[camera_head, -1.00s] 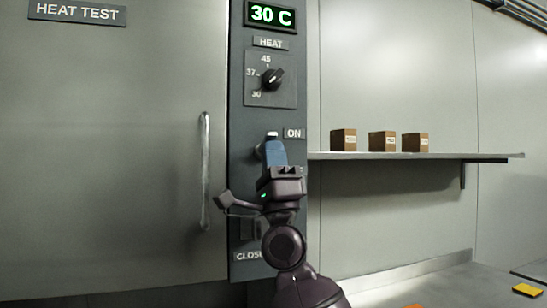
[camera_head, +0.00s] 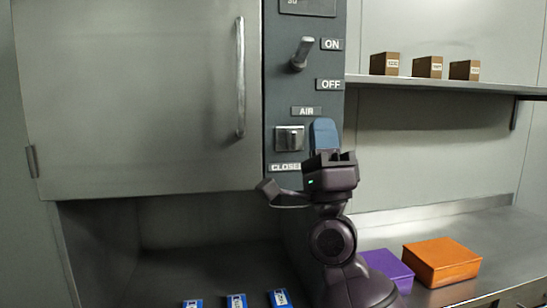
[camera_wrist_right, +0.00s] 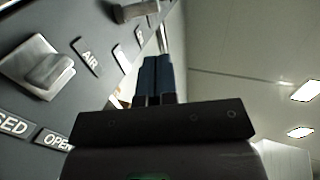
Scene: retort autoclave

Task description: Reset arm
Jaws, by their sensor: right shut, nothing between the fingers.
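My right gripper (camera_head: 324,134) stands upright in front of the grey control panel (camera_head: 274,88), just right of the AIR switch (camera_head: 289,139). Its blue fingers are together and empty. In the right wrist view the shut fingers (camera_wrist_right: 157,78) point up past the panel, with the AIR switch (camera_wrist_right: 40,66) at the left, apart from them. The ON/OFF lever (camera_head: 302,53) is tilted up toward the ON label. My left gripper is not in view.
A closed metal door (camera_head: 140,95) with a vertical handle (camera_head: 240,78) is at the left. A shelf (camera_head: 440,88) with three brown boxes is at the right. Below are an orange box (camera_head: 441,262), a purple box (camera_head: 386,268) and three blue-and-white items (camera_head: 236,301) on the metal counter.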

